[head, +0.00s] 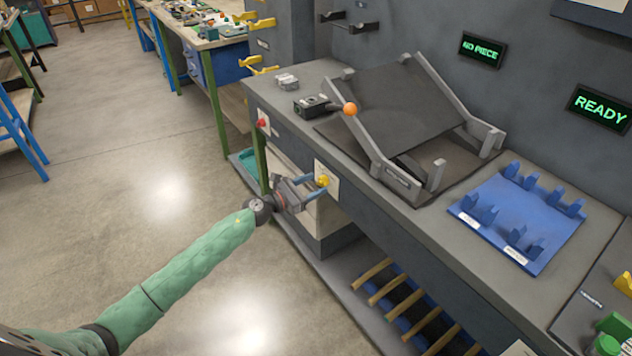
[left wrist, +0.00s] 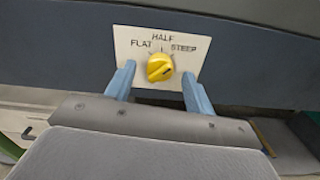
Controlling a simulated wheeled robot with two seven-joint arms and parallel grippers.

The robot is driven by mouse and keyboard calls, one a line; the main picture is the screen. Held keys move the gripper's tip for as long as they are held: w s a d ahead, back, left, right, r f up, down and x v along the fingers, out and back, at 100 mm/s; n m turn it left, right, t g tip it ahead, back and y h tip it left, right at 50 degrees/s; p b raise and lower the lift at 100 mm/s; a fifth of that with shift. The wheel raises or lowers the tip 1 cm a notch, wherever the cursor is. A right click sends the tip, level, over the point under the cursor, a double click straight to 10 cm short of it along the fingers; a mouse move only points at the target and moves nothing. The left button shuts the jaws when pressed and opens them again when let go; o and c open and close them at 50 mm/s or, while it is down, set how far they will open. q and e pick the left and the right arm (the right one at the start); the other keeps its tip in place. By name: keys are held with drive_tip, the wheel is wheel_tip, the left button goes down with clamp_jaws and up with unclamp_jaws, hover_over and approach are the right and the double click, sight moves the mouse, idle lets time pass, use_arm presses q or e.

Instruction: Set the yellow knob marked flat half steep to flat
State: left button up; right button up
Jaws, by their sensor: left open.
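The yellow knob (left wrist: 160,67) sits on a white plate (left wrist: 187,58) marked FLAT, HALF and STEEP, on the front face of the bench. FLAT is at the upper left, HALF at the top and STEEP at the upper right. A dark mark shows on the knob's lower right, but I cannot tell surely which label the knob is set to. The knob also shows small in the head view (head: 323,181). My left gripper (head: 314,187) is open in front of the plate, its blue fingers on either side of the knob with gaps showing. My right gripper is not in view.
A tilted dark ramp (head: 400,100) with an orange ball-ended lever (head: 350,109) stands on the bench above. A blue rack (head: 520,225) lies to its right. A red knob (head: 262,123) is farther left on the bench front. Signs read NO PIECE (head: 482,50) and READY (head: 600,108).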

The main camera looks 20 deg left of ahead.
use_arm(q)
drive_tip(key=shift+x, duration=0.8)
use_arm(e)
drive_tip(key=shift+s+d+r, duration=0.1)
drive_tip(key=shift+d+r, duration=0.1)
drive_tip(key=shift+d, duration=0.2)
use_arm(q)
drive_tip(key=shift+c, duration=0.4)
drive_tip(key=c, duration=0.9)
